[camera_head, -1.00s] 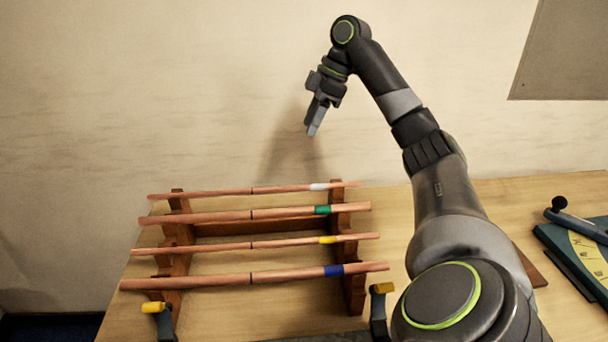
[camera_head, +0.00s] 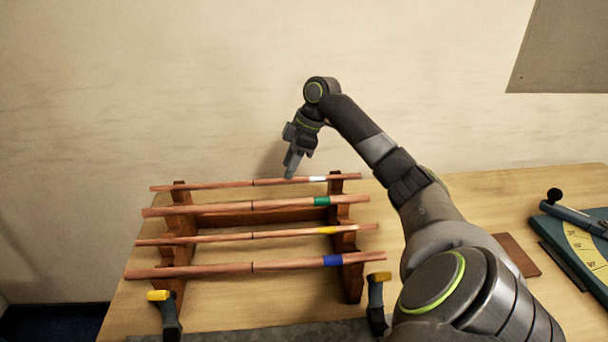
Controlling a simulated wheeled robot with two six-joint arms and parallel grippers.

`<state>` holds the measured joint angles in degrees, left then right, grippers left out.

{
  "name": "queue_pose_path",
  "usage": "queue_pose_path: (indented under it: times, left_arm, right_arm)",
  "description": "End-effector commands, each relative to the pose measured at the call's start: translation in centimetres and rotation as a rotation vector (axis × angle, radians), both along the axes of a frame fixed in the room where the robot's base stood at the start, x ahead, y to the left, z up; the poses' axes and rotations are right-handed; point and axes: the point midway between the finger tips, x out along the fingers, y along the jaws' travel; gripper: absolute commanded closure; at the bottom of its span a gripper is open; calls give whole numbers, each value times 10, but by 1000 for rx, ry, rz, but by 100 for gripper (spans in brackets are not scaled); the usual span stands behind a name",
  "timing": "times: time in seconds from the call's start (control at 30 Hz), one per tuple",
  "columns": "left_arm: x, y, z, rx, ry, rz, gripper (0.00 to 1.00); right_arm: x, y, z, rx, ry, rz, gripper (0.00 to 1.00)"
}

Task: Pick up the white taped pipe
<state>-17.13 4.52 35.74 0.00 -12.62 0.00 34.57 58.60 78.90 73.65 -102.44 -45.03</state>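The white taped pipe (camera_head: 222,185) is a copper pipe with a white band (camera_head: 317,179) towards its right end. It lies across the back of a wooden rack (camera_head: 352,280), farthest from me. My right gripper (camera_head: 291,172) points down at this pipe, just left of the white band. Its fingertips overlap the pipe's line in the view; I cannot tell whether they touch it. The fingers are seen side-on, so their opening is not clear. My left gripper is not in view.
Pipes with green (camera_head: 321,201), yellow (camera_head: 327,230) and blue (camera_head: 333,261) bands lie on the rack in front. Two yellow-topped clamps (camera_head: 166,312) (camera_head: 377,300) stand at the front. A green tool with an angle scale (camera_head: 575,245) is at the right. A wall stands behind.

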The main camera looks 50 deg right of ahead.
Motion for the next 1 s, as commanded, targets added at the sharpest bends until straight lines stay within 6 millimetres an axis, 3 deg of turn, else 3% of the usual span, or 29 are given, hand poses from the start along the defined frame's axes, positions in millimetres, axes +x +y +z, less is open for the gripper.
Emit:
queue_pose_path:
  times: [0.03,0.2,0.47,0.77,1.0]
  left_arm:
    - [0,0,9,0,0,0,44]
    - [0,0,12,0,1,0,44]
    - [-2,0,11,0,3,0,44]
    - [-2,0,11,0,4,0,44]
    - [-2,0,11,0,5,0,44]
  right_arm:
    - [1,3,-5,4,3,2,61]
    - [7,8,-25,2,1,1,61]
    - [7,8,-30,0,0,0,61]
    - [7,8,-29,0,0,0,98]
    - [7,8,-29,0,0,1,100]
